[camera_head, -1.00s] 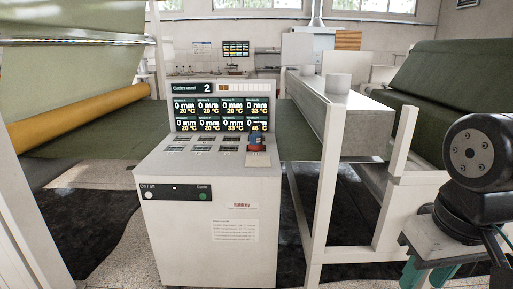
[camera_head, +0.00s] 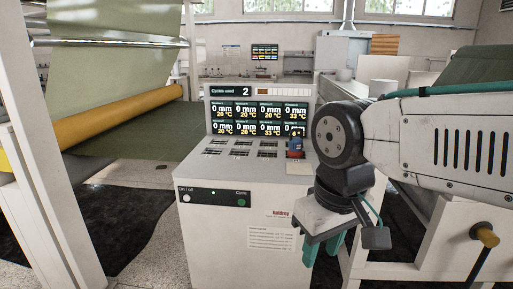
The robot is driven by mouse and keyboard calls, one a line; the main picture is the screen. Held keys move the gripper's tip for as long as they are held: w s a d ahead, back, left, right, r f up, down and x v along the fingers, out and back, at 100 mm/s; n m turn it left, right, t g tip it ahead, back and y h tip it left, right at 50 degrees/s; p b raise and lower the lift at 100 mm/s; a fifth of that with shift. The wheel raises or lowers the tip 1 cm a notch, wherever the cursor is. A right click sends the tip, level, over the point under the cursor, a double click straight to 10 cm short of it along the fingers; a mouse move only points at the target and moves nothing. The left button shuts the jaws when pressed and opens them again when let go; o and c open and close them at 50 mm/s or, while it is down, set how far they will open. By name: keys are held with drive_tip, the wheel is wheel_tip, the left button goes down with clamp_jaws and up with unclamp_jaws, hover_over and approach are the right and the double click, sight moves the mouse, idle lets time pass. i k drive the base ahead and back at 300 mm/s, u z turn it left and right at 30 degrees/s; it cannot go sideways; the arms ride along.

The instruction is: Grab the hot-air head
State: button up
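My gripper (camera_head: 323,248) hangs in front of the console's right side, nearer to me and lower in the picture than the blue piece. Its two teal fingers point down with a gap between them, and nothing shows in them. They are apart from the blue piece.
The white console (camera_head: 225,225) carries screens (camera_head: 258,118) and rows of dark slots (camera_head: 240,148). A yellow roller (camera_head: 110,120) with green sheet is at left. White machine frames flank the console. A brass-tipped lever (camera_head: 486,235) is at lower right.

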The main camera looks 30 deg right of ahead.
sight(296, 143)
drive_tip(key=u, duration=0.2)
drive_tip(key=i, duration=0.8)
drive_tip(key=z, duration=0.6)
drive_tip(key=i, duration=0.6)
drive_tip(key=z, duration=1.1)
drive_tip(key=i, duration=0.25)
drive_tip(key=z, duration=0.15)
